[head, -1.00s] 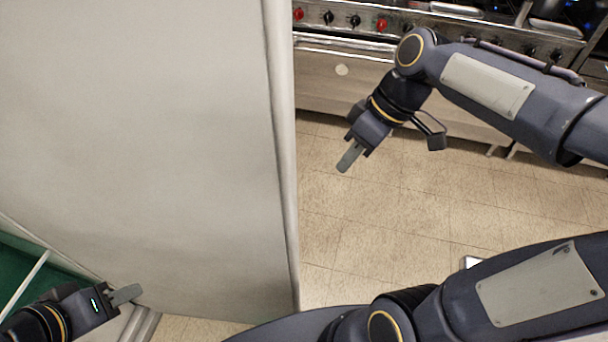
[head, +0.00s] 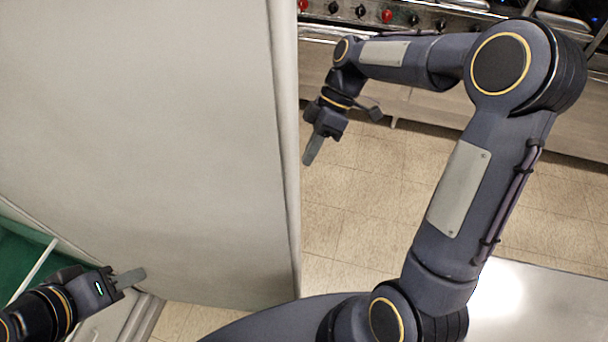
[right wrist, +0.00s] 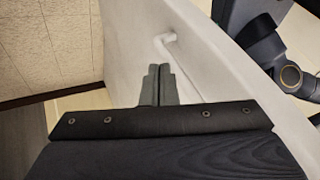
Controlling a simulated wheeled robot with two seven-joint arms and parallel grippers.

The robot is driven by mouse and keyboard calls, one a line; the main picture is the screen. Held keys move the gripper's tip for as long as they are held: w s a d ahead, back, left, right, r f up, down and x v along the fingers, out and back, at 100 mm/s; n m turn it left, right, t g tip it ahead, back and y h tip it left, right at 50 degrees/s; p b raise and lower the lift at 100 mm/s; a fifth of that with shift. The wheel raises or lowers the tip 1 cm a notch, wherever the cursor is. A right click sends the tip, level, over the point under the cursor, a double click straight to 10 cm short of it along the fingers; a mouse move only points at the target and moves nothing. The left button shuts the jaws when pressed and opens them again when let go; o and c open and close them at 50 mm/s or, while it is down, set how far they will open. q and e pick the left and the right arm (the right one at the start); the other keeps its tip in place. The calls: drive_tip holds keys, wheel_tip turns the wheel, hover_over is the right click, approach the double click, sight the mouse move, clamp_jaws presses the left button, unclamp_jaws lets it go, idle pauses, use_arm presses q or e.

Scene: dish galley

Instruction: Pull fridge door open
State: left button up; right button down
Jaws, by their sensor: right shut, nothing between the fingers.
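The fridge door (head: 150,140) is a large pale panel that fills the left half of the head view. Its right edge runs down the middle of that view. In the right wrist view a pale panel (right wrist: 130,60) carries a light bar handle (right wrist: 165,45), which is hidden in the head view. My right gripper (head: 311,152) is just right of the door's edge, pointing down, shut and empty. In the right wrist view its fingers (right wrist: 158,85) are together, with the handle beyond them. My left gripper (head: 130,278) is low by the door's bottom; its finger gap cannot be seen.
A steel range (head: 425,20) with red and black knobs stands at the back right. Tiled floor (head: 350,200) is open between it and the door. A shiny metal surface (head: 550,310) is at the lower right. A green surface (head: 20,255) shows at the lower left.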

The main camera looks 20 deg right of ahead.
use_arm(q)
drive_tip(key=shift+r+p, duration=0.8)
drive_tip(key=shift+r, duration=0.15)
use_arm(e)
drive_tip(key=s+a, duration=0.1)
drive_tip(key=s+a+f, duration=0.1)
drive_tip(key=s, duration=0.1)
drive_tip(key=s+a+f, duration=0.1)
drive_tip(key=shift+s+f, duration=0.2)
drive_tip(key=shift+s, duration=0.1)
